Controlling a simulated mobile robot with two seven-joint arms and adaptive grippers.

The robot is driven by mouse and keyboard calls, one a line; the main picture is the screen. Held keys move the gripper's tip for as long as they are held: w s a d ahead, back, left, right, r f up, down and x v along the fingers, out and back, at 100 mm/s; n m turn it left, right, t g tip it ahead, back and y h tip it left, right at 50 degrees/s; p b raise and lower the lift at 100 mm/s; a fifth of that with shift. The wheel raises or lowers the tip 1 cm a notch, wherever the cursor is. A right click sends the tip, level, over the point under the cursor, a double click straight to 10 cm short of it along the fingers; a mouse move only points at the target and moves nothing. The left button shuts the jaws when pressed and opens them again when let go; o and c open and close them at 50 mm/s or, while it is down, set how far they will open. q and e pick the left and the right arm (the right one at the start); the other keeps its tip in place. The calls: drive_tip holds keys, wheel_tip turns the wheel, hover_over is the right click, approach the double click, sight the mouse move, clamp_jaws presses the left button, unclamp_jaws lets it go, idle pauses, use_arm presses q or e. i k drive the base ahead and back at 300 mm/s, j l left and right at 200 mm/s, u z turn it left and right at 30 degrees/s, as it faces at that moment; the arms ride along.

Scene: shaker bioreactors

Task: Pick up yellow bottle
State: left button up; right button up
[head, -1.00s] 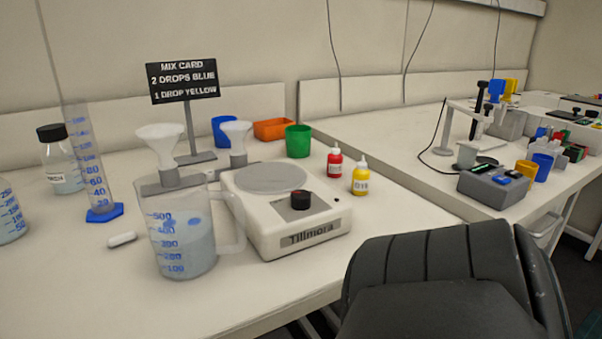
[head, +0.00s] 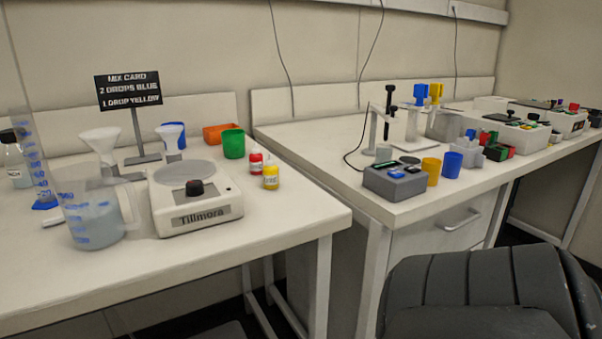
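The yellow bottle (head: 271,177) stands upright on the left bench, to the right of the white stirrer and just in front of a red bottle (head: 256,162). It has a white label and a pale tip. Neither of my grippers is in view, and nothing touches the bottle.
The white Tillmora stirrer (head: 194,201), a beaker of liquid (head: 92,217) and a green cup (head: 233,144) stand on the left bench (head: 290,222). Its right front corner is clear. A dark chair (head: 480,285) fills the lower right. The right bench holds a grey device (head: 395,184).

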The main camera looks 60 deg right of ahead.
sight(270, 171)
drive_tip(key=z, duration=1.7)
drive_tip(key=i+j+z, duration=0.15)
drive_tip(key=j, duration=0.15)
drive_tip(key=i+j+z, duration=0.2)
drive_tip(key=j, duration=0.15)
drive_tip(key=k+l, duration=0.3)
drive_tip(key=k, duration=0.2)
